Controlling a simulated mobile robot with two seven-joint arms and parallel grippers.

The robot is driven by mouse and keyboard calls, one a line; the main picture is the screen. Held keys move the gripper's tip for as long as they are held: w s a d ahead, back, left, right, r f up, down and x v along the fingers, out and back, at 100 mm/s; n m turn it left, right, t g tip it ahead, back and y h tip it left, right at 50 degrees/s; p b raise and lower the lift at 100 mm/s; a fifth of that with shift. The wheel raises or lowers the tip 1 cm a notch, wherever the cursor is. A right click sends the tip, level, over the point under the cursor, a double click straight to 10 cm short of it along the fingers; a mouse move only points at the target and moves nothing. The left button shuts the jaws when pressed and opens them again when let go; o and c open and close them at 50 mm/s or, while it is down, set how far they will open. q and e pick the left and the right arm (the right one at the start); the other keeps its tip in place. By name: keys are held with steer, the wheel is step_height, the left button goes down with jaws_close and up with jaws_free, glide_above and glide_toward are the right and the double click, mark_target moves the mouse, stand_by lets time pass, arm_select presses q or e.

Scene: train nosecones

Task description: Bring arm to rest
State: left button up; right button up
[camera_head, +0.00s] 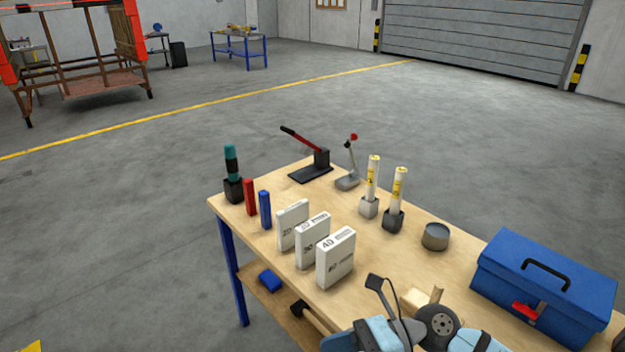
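The wooden-topped workbench (370,240) with blue legs fills the lower right. No object is seen held, and the state of both grippers is hidden.
Open floor (130,220) lies left.

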steer(key=w+d+f+m+t+h, duration=0.1)
steer(key=d+f+m+t+h, duration=0.15)
steer(key=m+t, duration=0.65)
steer(key=w+d+f+m+t+h+p, duration=0.1)
steer(key=w+d+f+m+t, duration=0.2)
steer(key=m, duration=1)
steer(key=d+f+m+t+h, duration=0.1)
steer(key=d+m+t+h, duration=0.15)
steer(key=m+t, duration=0.75)
steer(key=s+d+f+m+g+h, duration=0.3)
steer(key=s+d+f+m+g, duration=0.1)
steer(key=f+m, duration=0.3)
steer(key=s+d+f+m+g+h, duration=0.3)
steer(key=s+d+f+m, duration=0.1)
steer(key=s+f+m, duration=0.3)
step_height(320, 180, down, 2)
steer(key=shift+f+m+g+h+p, duration=0.2)
steer(key=shift+m+g+h+p, duration=0.25)
steer(key=shift+m, duration=0.35)
